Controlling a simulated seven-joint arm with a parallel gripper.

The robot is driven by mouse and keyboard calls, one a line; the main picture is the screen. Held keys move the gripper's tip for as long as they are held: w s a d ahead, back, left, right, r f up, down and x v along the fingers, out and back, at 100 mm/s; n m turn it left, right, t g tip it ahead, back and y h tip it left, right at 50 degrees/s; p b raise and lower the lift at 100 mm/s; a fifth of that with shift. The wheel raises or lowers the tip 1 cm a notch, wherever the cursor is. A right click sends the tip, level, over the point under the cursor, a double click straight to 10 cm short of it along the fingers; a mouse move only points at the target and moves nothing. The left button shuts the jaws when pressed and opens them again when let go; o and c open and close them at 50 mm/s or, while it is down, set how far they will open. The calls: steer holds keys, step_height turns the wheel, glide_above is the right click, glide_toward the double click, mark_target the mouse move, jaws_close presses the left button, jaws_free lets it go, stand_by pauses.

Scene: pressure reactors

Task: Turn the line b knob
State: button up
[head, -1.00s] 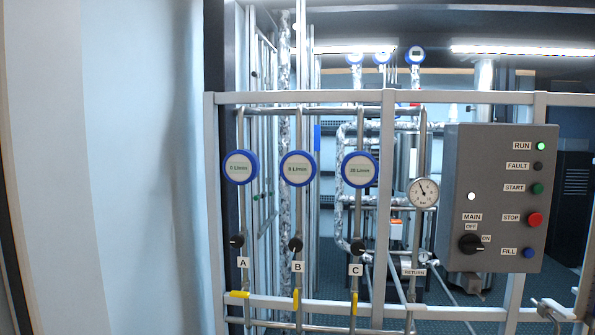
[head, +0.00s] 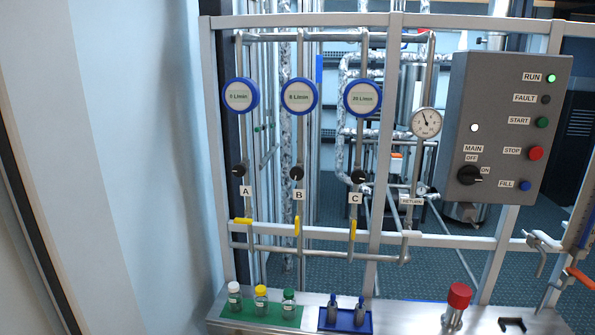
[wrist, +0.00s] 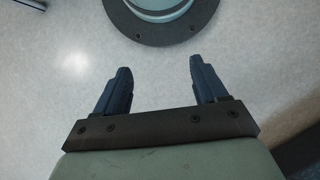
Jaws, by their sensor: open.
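The line B knob (head: 297,174) is a small black knob on the middle vertical pipe, above the label B (head: 299,195). A round blue-rimmed gauge (head: 299,96) sits above it on the same pipe, and a yellow valve handle (head: 297,226) is below it. My gripper (wrist: 162,75) shows only in the wrist view, open and empty, over a pale speckled surface. The knob is not in the wrist view, so its distance from my gripper cannot be told.
Similar knobs for line A (head: 239,170) and line C (head: 358,176) flank it. A grey control box (head: 505,130) hangs at right. A bench (head: 400,318) below holds a green tray (head: 262,314) with bottles, a blue tray (head: 345,321) and a red-capped item (head: 459,296).

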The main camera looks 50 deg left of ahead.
steer(key=w+a+r+n+t, duration=0.2)
steer(key=w+a+r, duration=0.35)
steer(key=a, duration=0.45)
steer(key=n+t+y, duration=0.6)
steer(key=t+y, duration=0.8)
steer(key=t, duration=0.2)
glide_toward(296, 174)
steer(key=x, duration=1.2)
steer(key=shift+w, duration=0.1)
